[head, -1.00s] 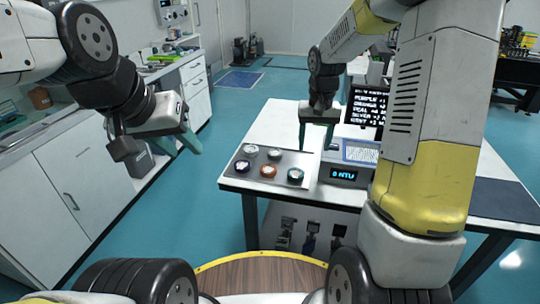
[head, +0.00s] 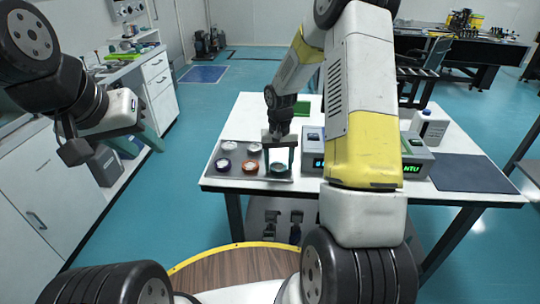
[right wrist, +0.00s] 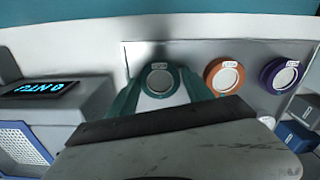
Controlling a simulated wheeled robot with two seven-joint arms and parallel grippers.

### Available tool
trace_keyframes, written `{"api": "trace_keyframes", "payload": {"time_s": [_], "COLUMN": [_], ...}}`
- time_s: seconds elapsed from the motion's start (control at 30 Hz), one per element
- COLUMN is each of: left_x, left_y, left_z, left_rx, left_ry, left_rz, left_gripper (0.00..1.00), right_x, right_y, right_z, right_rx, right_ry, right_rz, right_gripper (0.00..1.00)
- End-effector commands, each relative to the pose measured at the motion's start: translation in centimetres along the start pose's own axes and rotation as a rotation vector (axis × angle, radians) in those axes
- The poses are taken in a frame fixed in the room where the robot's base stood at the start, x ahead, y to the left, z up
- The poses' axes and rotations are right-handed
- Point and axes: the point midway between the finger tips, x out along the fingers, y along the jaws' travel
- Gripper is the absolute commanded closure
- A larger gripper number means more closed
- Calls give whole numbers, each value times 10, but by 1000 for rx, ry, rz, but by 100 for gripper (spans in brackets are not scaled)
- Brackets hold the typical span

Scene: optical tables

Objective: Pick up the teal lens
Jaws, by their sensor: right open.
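The teal lens (head: 278,169) lies at the front right of a grey tray (head: 212,174) on the white table. It also shows in the right wrist view (right wrist: 160,80) as a teal ring with a pale centre and a small label on top. My right gripper (head: 279,162) is open and points down over the teal lens, one green finger on either side of it. In the right wrist view the fingers flank the ring; I cannot tell whether they touch it. My left gripper (head: 152,138) hangs in the air at the left, away from the table, its jaw gap unclear.
An orange-ringed lens (head: 250,167) sits just left of the teal one, with a purple one (head: 223,163) beyond. Two paler lenses sit behind. A grey meter reading NTU (right wrist: 50,105) stands close by the tray.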

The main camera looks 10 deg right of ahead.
Motion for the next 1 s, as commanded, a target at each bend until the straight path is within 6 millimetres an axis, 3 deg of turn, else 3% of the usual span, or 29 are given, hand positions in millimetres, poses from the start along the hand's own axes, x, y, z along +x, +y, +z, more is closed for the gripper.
{"api": "trace_keyframes", "payload": {"time_s": [0.23, 0.5, 0.77, 1.0], "left_x": [0, 0, 0, 0], "left_y": [0, 0, 0, 0], "left_z": [0, 0, 0, 0], "left_rx": [0, 0, 0, 0], "left_ry": [0, 0, 0, 0], "left_rz": [0, 0, 0, 0], "left_gripper": [64, 64, 64, 64], "right_x": [2, 2, 1, -17], "right_y": [0, 0, 0, 0], "right_z": [0, 0, 0, -1], "right_rx": [0, 0, -1, -1], "right_ry": [0, 1, 1, 4], "right_rz": [0, 0, 0, 0], "right_gripper": [41, 89, 89, 89]}}
